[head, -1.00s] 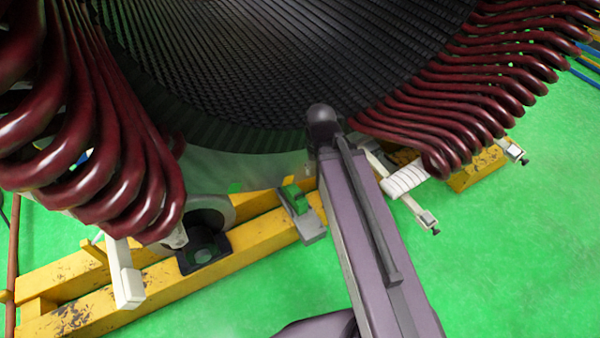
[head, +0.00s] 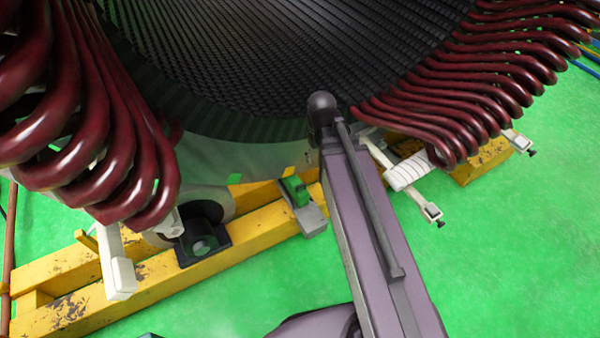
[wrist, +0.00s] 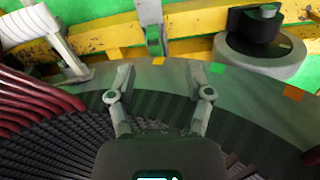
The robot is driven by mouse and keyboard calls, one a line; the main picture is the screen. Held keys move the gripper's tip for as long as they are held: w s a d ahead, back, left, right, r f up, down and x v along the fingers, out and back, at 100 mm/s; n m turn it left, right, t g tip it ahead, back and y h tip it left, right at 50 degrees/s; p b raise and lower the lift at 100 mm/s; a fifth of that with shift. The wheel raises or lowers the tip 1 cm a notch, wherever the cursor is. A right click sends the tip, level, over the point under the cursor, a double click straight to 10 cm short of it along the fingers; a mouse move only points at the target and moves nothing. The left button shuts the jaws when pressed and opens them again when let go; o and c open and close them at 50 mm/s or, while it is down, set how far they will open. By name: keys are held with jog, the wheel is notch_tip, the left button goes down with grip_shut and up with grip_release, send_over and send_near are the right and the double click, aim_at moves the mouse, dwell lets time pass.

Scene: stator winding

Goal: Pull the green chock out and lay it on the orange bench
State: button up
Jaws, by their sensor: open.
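The green chock (head: 296,191) sits by a grey bracket (head: 313,219) at the yellow beam, below the stator's lower rim (head: 250,160) in the head view. In the wrist view the chock (wrist: 153,33) shows at the top middle, small and partly framed by the grey bracket. My gripper (wrist: 158,72) is open and empty in the wrist view, its fingers spread before the stator's rim. The chock lies beyond the gap between the fingertips, apart from them. In the head view my gripper is not seen. No orange bench is seen.
Dark red winding coils (head: 90,130) hang at the left, and more coils (head: 470,100) at the right. Yellow beams (head: 160,285) carry a black roller mount (head: 203,243) left of the chock. A white-wrapped bar (head: 408,175) stands to the right. Green floor (head: 520,260) is open at lower right.

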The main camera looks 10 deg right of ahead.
jog(key=w+f+n+b, duration=0.5)
jog(key=w+f+b, duration=0.1)
jog(key=f+b, duration=0.35)
jog(key=w+f+n+b, duration=0.4)
jog(key=w+f+b, duration=0.3)
jog(key=f+b, duration=0.25)
jog(key=n+b, duration=1)
jog(key=b, duration=0.8)
send_over(301, 185)
notch_tip(301, 185, down, 19)
jog(key=shift+w, duration=0.15)
jog(key=shift+a, duration=0.1)
jog(key=shift+f, duration=0.1)
notch_tip(301, 185, down, 14)
jog(key=b, duration=1.3)
jog(key=shift+r, duration=0.25)
grip_shut()
